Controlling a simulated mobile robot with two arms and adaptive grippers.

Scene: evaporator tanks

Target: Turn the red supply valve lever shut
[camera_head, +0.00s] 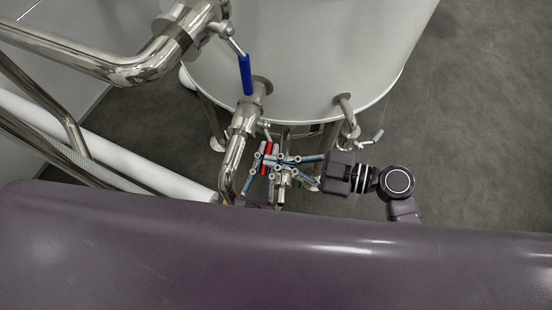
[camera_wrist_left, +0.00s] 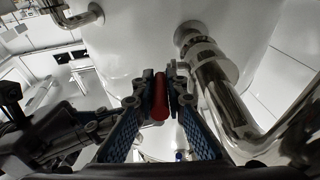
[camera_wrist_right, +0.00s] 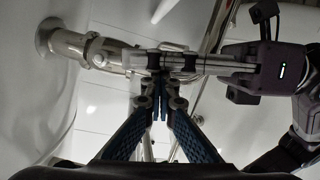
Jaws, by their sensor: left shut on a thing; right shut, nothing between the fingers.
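The red lever (camera_head: 265,153) sits low in front of the white tank in the head view, partly hidden by the grippers. In the left wrist view the red lever (camera_wrist_left: 160,98) stands between the fingertips. My left gripper (camera_wrist_left: 160,90) is shut on it, one finger on each side. In the head view my left gripper (camera_head: 268,160) reaches up from below. My right gripper (camera_head: 285,163) comes in from the right, close beside the left one. In the right wrist view my right gripper (camera_wrist_right: 162,88) has its fingertips together, empty, right by my left gripper's fingers. The valve body is hidden.
The white tank (camera_head: 310,60) stands right behind the grippers. A blue lever (camera_head: 246,75) sits on the pipework above. A steel pipe (camera_head: 234,165) runs down just left of the grippers. A small outlet (camera_head: 345,112) is at the right. The floor (camera_head: 470,130) at the right is clear.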

